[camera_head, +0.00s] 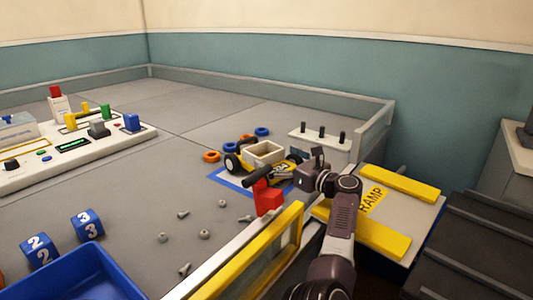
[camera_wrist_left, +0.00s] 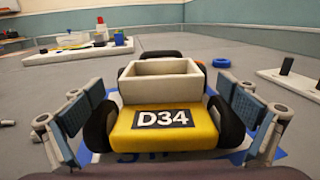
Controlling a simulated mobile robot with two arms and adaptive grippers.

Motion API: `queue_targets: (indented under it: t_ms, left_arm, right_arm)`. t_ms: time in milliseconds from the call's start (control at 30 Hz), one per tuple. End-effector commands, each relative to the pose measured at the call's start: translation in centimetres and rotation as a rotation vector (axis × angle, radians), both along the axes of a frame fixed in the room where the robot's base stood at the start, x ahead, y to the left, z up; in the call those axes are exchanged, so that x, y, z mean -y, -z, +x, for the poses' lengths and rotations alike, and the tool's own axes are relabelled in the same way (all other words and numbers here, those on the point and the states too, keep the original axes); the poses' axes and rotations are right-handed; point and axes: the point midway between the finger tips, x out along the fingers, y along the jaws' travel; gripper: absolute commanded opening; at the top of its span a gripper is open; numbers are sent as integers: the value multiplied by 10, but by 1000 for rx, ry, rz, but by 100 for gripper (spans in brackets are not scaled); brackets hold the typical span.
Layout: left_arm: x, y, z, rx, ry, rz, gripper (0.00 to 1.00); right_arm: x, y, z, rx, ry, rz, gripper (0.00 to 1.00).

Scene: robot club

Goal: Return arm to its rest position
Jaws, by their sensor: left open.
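A yellow toy truck (camera_head: 262,155) with a white open bed and black wheels stands on a blue-outlined mat (camera_head: 228,181). In the left wrist view the truck (camera_wrist_left: 163,128) shows its yellow end, labelled D34, close in front. My left gripper (camera_head: 283,174) is at the truck's near side, its arm reaching up from the lower right. In the left wrist view the fingers of my left gripper (camera_wrist_left: 165,122) are open, one on each side of the truck, with nothing gripped. My right gripper is not in view.
The ramp (camera_head: 400,205) lies to the right. A white panel with black pegs (camera_head: 318,142) stands behind. Several bolts and nuts (camera_head: 183,214) lie left. A blue tray (camera_head: 85,275) is front left.

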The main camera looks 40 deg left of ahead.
Motion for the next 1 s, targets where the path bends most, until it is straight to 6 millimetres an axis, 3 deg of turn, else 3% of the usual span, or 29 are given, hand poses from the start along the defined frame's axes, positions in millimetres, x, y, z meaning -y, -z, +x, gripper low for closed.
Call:
queue_targets:
  t_ms: [200, 800, 1000]
  left_arm:
    - [14, 0, -1, 0, 0, 1, 100]
    - [15, -1, -1, -5, 2, 3, 100]
    - [20, -23, 2, -145, 36, 88, 100]
  right_arm:
    - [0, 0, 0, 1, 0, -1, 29]
    - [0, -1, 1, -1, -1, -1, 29]
    - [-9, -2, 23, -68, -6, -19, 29]
